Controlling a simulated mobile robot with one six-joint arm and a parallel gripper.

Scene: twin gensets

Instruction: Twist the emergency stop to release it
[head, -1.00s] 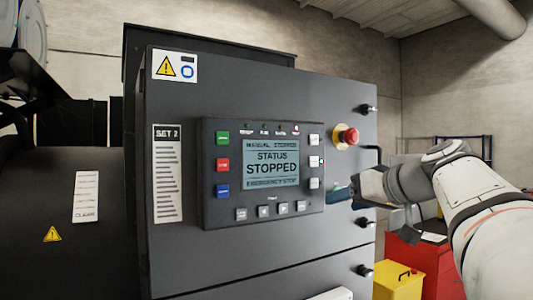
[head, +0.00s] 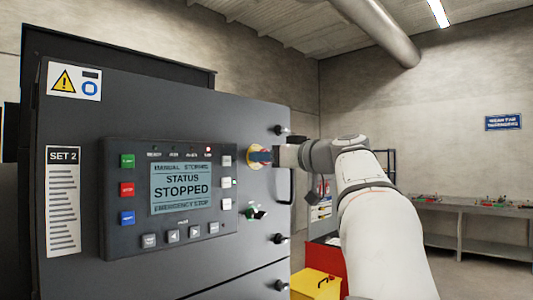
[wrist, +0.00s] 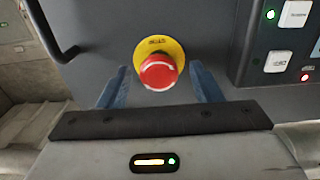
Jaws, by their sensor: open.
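The emergency stop is a red mushroom button (wrist: 158,72) with a white arrow, on a round yellow plate (wrist: 172,49), in the middle of the wrist view. In the head view its yellow plate (head: 255,160) shows at the upper right of the SET 2 cabinet, with the button mostly hidden by my gripper. My gripper (wrist: 160,80) is open, its blue fingers on either side of the button, with gaps to it. The head view also shows my gripper (head: 264,155) at the button. The controller screen (head: 181,187) reads "STATUS STOPPED" and "EMERGENCY STOP".
A black door handle (head: 291,186) is close to the right of the button. A key switch (head: 257,212) sits below it. The controller panel (head: 127,237) is to the left. A yellow box (head: 310,284) and a red cabinet (head: 328,262) stand low at the right.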

